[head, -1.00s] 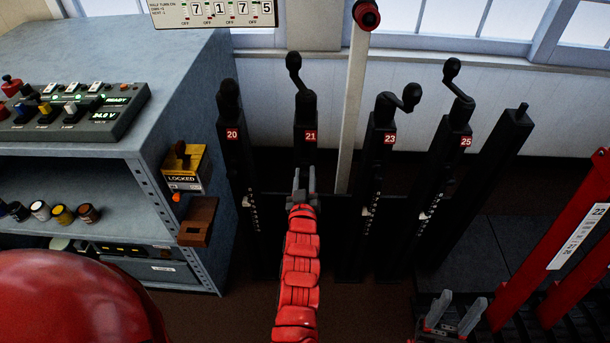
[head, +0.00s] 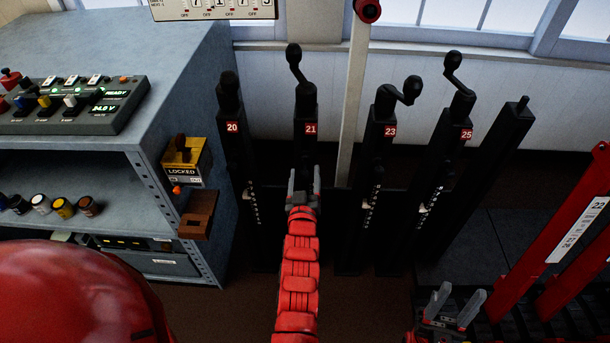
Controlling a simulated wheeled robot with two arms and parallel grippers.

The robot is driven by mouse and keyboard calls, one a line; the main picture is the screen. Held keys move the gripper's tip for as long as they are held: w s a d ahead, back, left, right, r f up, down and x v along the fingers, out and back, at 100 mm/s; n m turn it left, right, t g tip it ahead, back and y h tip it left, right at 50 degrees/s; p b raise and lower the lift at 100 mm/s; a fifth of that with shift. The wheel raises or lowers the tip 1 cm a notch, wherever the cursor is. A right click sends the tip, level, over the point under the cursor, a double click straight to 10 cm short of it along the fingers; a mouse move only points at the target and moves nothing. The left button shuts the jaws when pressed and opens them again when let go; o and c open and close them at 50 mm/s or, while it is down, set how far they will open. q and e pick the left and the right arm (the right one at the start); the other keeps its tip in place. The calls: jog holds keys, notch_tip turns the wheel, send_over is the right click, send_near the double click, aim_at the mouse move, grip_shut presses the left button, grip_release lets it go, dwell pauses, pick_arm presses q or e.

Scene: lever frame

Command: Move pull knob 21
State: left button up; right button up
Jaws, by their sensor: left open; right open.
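The black lever post 21 (head: 306,105) stands upright with a red label reading 21 and a crank handle on top. Pull knob 21 is hard to make out; a dark shape low on the post, just above my fingers, may be it. My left gripper (head: 304,182) is open in front of the lower part of post 21, fingers pointing up at it, with nothing seen held. Its fingers and arm hide the post below. I cannot tell if they touch it. My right gripper (head: 455,306) is open and empty at the lower right.
Post 20 (head: 230,100) stands to the left, posts 23 (head: 381,135) and 25 (head: 450,130) to the right. A pale upright bar (head: 353,100) rises just right of post 21. A grey cabinet (head: 190,70) fills the left; red levers (head: 570,220) stand at right.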

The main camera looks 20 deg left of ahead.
pick_arm(q)
jog(key=p+v, duration=0.7)
jog(key=v, duration=1)
jog(key=shift+s, duration=0.25)
jog(key=shift+r, duration=0.15)
